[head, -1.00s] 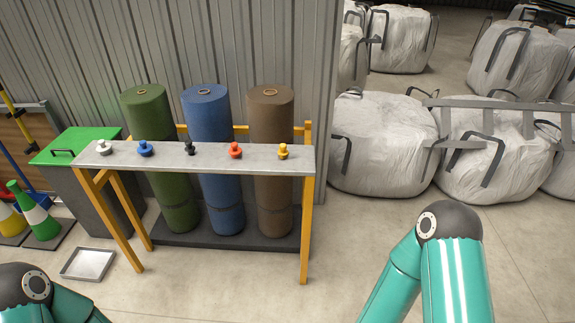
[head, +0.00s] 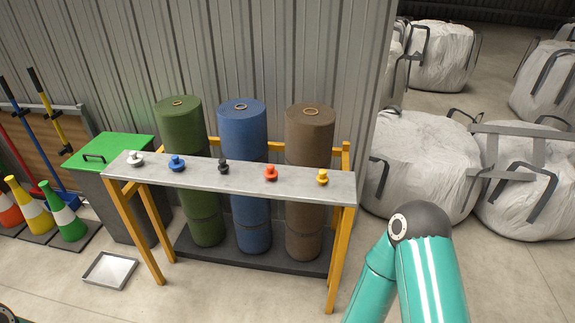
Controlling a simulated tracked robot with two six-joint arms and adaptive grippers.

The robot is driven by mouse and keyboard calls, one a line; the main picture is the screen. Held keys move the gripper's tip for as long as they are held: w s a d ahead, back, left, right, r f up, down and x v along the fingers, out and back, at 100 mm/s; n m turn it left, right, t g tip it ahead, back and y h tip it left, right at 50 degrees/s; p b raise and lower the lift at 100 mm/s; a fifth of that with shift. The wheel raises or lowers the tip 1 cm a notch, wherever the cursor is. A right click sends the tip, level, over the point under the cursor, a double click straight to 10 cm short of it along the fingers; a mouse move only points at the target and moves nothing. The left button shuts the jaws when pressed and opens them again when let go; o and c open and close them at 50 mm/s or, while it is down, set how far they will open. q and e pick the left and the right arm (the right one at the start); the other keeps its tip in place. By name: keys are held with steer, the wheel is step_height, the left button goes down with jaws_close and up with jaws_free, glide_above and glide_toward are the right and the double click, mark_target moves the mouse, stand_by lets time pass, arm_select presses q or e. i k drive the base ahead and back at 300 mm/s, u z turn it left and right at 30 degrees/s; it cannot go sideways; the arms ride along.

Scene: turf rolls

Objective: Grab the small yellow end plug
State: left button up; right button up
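The small yellow end plug (head: 322,177) stands at the right end of a narrow grey shelf (head: 207,180) on yellow legs. To its left on the same shelf stand a red plug (head: 271,173), a black plug (head: 223,166), a blue plug (head: 177,164) and a white plug (head: 135,158). My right arm's teal links rise at the lower right, to the right of the shelf and apart from the plug, but its gripper is out of view. Only a sliver of my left arm shows at the bottom left corner, and its gripper is not visible.
Green (head: 181,130), blue (head: 243,130) and brown (head: 309,130) turf rolls stand behind the shelf. A green-lidded bin (head: 117,150), cones (head: 68,222) and a floor tray (head: 110,270) are at left. White bulk bags (head: 420,155) fill the right. The floor before the shelf is clear.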

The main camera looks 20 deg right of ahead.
mark_target(322, 178)
steer(key=u, duration=0.1)
steer(key=i, duration=1)
steer(key=z, duration=0.4)
